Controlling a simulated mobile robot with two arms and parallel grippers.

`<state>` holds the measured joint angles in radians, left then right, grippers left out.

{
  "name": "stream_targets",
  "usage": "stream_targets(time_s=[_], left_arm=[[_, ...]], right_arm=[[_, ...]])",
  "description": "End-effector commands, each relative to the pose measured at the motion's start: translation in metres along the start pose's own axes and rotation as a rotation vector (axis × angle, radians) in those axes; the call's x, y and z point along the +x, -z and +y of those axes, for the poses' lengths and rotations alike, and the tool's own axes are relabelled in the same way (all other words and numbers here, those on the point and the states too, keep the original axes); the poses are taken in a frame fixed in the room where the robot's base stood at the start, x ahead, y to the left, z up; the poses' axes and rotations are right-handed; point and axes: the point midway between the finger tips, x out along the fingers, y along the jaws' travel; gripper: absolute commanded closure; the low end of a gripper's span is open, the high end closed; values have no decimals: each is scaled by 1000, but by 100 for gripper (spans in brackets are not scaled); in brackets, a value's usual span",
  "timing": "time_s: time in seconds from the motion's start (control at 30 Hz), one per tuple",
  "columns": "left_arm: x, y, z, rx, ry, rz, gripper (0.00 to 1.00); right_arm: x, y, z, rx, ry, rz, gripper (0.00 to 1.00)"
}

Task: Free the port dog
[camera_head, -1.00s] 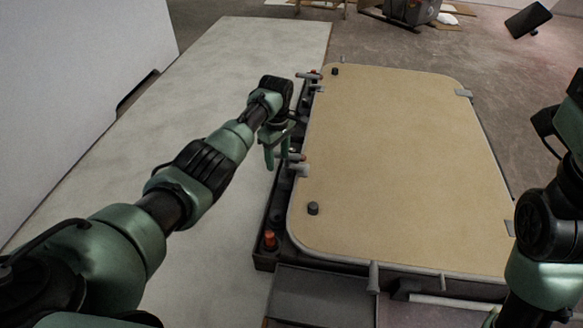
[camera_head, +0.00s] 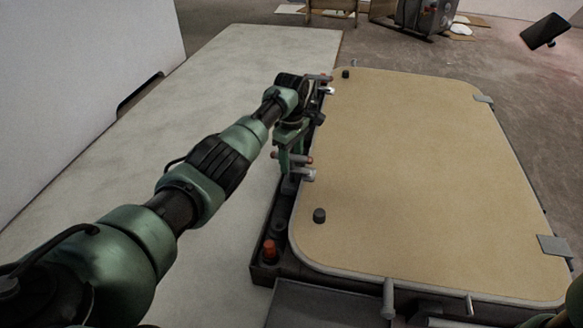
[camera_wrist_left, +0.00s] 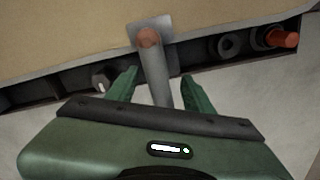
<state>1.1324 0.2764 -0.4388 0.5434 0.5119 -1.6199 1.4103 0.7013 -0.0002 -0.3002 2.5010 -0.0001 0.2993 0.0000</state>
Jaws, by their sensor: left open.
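The port dog is a grey lever with a copper-red end, on the left edge of the tan hatch panel (camera_head: 420,170). In the head view the dog (camera_head: 303,173) shows just beside my left gripper (camera_head: 289,163). In the left wrist view the dog's grey arm (camera_wrist_left: 156,72) runs between the two green fingers of my left gripper (camera_wrist_left: 158,80). The fingers are open, with a gap on each side of the arm. My right gripper is out of view.
Another lever (camera_head: 320,78) sits at the far left corner, and a grey post (camera_head: 388,298) stands at the near edge. The pale floor to the left (camera_head: 130,190) is clear.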

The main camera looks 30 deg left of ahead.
Motion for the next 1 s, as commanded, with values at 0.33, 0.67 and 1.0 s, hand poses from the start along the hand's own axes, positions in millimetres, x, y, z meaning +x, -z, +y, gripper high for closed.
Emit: stream_targets(time_s=[0.33,0.67,1.0], left_arm=[[7,0,0,0,-1,0,48],[7,0,0,1,0,0,100],[7,0,0,3,0,0,100]], right_arm=[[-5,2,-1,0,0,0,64],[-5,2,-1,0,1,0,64],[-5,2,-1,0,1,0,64]])
